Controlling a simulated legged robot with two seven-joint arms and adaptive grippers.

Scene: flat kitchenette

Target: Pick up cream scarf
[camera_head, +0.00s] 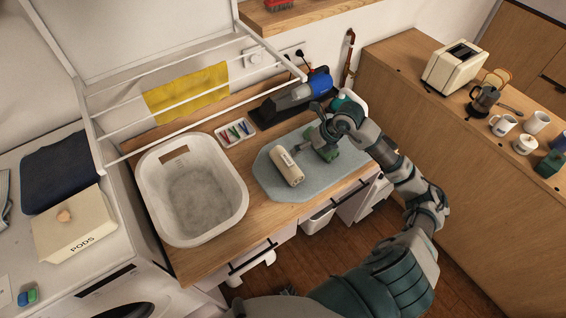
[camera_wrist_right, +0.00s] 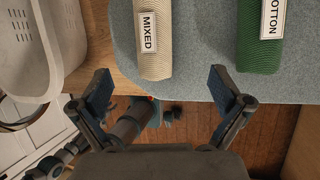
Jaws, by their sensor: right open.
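The cream scarf is a rolled cream bundle (camera_head: 287,168) with a white label, lying on the grey-blue mat (camera_head: 265,180) on the wooden counter. In the right wrist view the cream scarf (camera_wrist_right: 155,50) has a label reading MIXED. My right gripper (camera_head: 318,138) is over the mat, up and right of the cream scarf in the head view. In the right wrist view my right gripper (camera_wrist_right: 160,92) is open and empty, with the cream roll above the gap between its fingers.
A green roll (camera_wrist_right: 260,45) labelled COTTON lies right of the cream one; the arm partly covers it in the head view (camera_head: 323,150). A white basket (camera_head: 150,210) stands left. Behind are a pen tray (camera_head: 236,133), a blue-grey handheld appliance (camera_head: 295,97) and a drying rack (camera_head: 200,100).

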